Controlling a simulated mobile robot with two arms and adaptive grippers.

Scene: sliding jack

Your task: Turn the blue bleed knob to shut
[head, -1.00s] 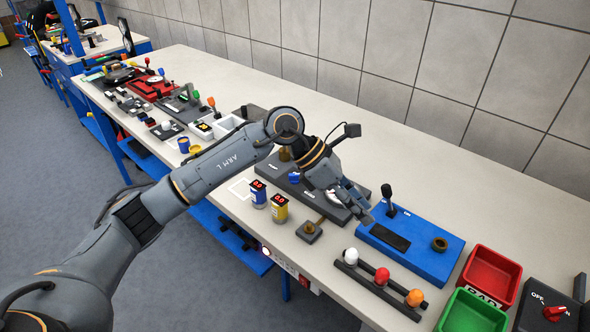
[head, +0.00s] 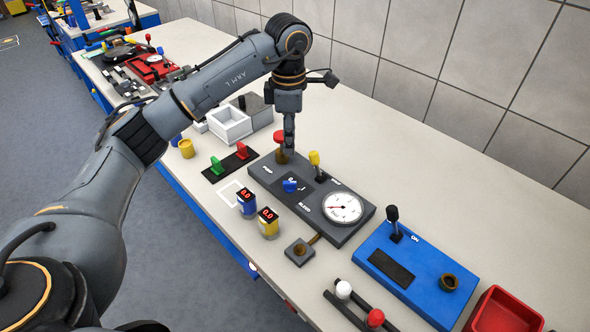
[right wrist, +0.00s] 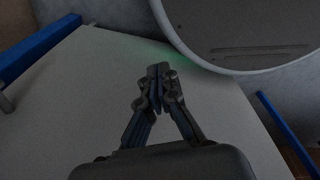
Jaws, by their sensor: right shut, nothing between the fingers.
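The blue bleed knob (head: 290,185) sits on the dark grey panel (head: 262,178), left of the round white gauge (head: 342,208). My left gripper (head: 289,153) points straight down behind the blue knob and apart from it, beside a red-topped post (head: 279,137) at the panel's back left. Its fingers show edge-on, so I cannot tell whether they are open or shut. In the right wrist view, my right gripper (right wrist: 158,68) is shut and empty, away from the panel.
A yellow-topped lever (head: 315,160) stands right of the blue knob. Blue and yellow cans with red readouts (head: 246,203) stand in front of the panel. A blue box with a black lever (head: 420,265) is to the right. The bench behind the panel is clear.

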